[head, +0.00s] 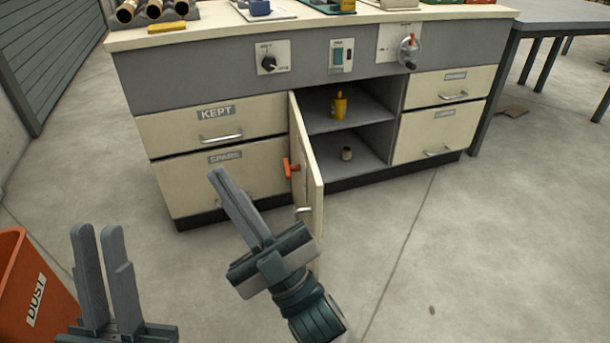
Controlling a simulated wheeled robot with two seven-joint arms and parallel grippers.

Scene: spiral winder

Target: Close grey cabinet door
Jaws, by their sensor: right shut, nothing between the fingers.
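The cabinet door (307,165) stands swung out toward me from the left side of the open compartment (352,112). Its face looks cream rather than grey. A red latch handle (290,168) and a silver pull (303,210) stick out from its left face. My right gripper (219,176) is shut and empty, left of the door, its fingers pointing up and left in front of the SPARE drawer. Its wrist hides the door's lower part. My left gripper (98,232) is at the lower left beside the bin, fingers up, slightly apart, empty.
In the compartment, a yellow bottle (340,106) stands on the upper shelf and a small brown cylinder (347,153) on the lower floor. Drawers flank it (218,178). An orange DUST bin (38,285) is lower left. The floor to the right (450,260) is clear.

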